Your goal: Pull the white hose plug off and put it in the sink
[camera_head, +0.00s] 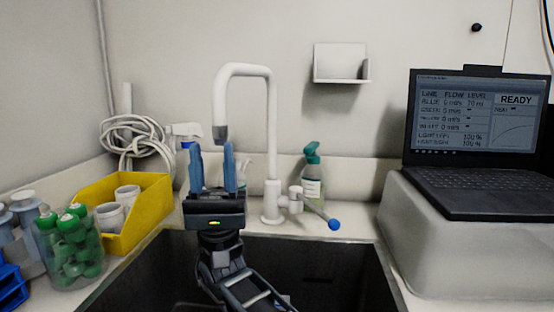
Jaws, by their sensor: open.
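My gripper (212,155) points upward with its two blue fingers apart, just below the grey tip of the white tap's spout (220,132). Nothing shows between the fingers. A white hose (135,142) hangs in a coil against the left wall, with a thicker white upright piece (127,98) at its top. I cannot make out for sure which part is the white hose plug. The dark sink (325,270) is below the tap. My arm covers part of its basin.
A yellow bin (150,222) with white cups and a jar of green-capped tubes (72,250) stand at left. A green-topped spray bottle (312,175) stands behind the tap's blue-tipped lever (320,213). A laptop (478,140) sits on a grey block (440,245) at right.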

